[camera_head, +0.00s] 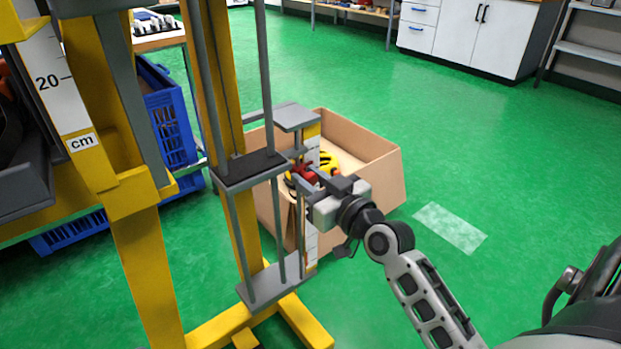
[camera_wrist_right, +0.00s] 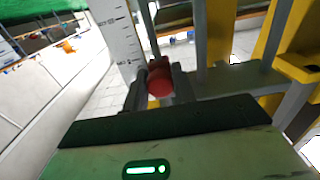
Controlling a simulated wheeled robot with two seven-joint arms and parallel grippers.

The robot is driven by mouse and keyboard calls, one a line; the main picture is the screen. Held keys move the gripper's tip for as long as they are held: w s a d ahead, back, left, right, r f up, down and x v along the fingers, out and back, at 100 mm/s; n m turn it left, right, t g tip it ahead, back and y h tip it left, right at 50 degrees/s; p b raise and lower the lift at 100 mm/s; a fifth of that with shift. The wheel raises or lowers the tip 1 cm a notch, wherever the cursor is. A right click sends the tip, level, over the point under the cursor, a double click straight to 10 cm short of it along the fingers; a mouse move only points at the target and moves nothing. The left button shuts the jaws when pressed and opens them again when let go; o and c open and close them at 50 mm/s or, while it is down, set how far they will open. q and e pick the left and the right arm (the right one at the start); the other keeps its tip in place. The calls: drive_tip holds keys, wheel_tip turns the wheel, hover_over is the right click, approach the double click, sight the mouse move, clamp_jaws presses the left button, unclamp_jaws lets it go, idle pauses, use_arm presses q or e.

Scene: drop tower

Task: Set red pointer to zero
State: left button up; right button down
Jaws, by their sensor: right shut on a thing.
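The red pointer (camera_head: 300,172) sits on the drop tower beside a white upright scale (camera_head: 311,243). In the right wrist view the red pointer (camera_wrist_right: 160,82) shows as a round red knob between my fingers, with the scale (camera_wrist_right: 114,32) just left of it. My right gripper (camera_head: 309,180) reaches in from the right and is shut on the pointer. The fingers hide part of it. The exact reading at the pointer is too small to tell. My left gripper is not in view.
Grey rods and a dark platform (camera_head: 248,168) of the tower stand left of the pointer. An open cardboard box (camera_head: 375,178) stands behind, with a yellow thing (camera_head: 328,161) in it. A larger yellow frame with a centimetre scale (camera_head: 55,82) stands at left. Green floor is clear at right.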

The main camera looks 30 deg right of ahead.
drive_tip(key=c, duration=1.2)
unclamp_jaws()
drive_tip(key=s, duration=0.5)
drive_tip(key=s+d+p, duration=0.1)
drive_tip(key=s, duration=1)
drive_tip(key=shift+d, duration=0.15)
drive_tip(key=shift+o, duration=0.3)
